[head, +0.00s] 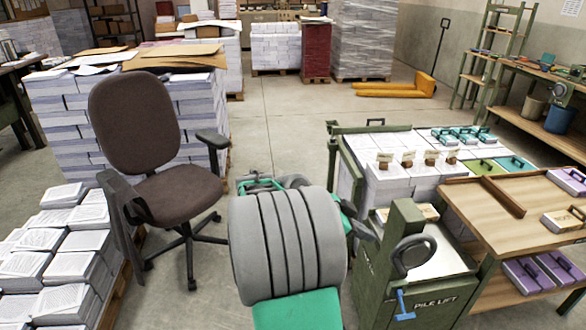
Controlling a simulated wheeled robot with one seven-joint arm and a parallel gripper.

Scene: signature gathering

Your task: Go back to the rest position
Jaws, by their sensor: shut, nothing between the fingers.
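My gripper (259,184) shows only in part beyond my ribbed grey and green arm, low in the middle of the head view. It is shut with nothing held, and its fingertips are hard to make out. It is above the floor between the brown office chair (135,125) and the pile lift.
Paper pallets stand behind the chair and at the lower left (66,262). A yellow pallet truck (395,89) stands farther back. Concrete floor (285,125) is clear in the middle.

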